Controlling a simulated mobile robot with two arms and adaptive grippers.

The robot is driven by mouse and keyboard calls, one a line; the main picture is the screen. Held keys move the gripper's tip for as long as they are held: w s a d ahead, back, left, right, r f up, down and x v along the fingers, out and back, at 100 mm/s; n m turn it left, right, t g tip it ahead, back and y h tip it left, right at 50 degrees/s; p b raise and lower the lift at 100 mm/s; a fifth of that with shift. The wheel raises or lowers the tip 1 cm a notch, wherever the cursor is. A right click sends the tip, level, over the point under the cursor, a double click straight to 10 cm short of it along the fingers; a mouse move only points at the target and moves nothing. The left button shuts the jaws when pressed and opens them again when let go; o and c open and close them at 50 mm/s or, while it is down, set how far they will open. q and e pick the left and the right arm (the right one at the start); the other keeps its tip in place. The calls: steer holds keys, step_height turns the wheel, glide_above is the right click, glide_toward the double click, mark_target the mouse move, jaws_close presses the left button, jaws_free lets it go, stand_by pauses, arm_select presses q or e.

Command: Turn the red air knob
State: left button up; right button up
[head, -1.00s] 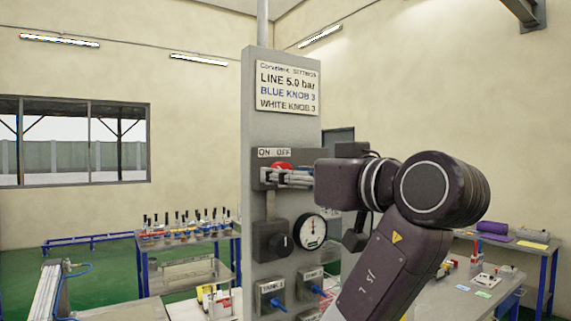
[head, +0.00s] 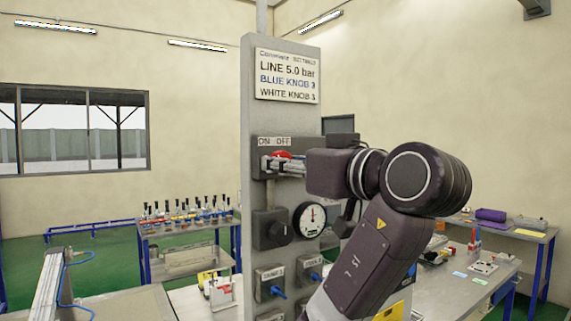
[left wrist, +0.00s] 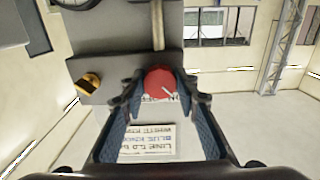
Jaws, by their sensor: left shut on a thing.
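The red air knob (head: 284,155) sits under the ON/OFF label (head: 274,141) on the upper part of a grey panel (head: 254,200). The knob also shows as a red disc (left wrist: 159,82) in the left wrist view, where the picture is upside down. My left gripper (head: 282,167) reaches the knob from the right, with its fingers on either side of it. In the left wrist view my left gripper (left wrist: 160,92) is shut on the knob, a fingertip at each edge. The fingers partly hide the knob in the head view. My right gripper is not in view.
Below the knob are a black regulator knob (head: 271,230), a round gauge (head: 309,219) and blue valve handles (head: 278,292). A settings sign (head: 288,75) is above. A bench with several bottles (head: 187,216) stands behind left; a table (head: 480,270) stands right.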

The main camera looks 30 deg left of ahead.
arm_select(q)
steer(key=shift+m+b, duration=4.8)
steer(key=shift+m, duration=4.2)
steer(key=shift+r, duration=0.1)
steer(key=o, duration=1.1)
steer(key=shift+o, duration=0.2)
steer(key=shift+d, duration=0.1)
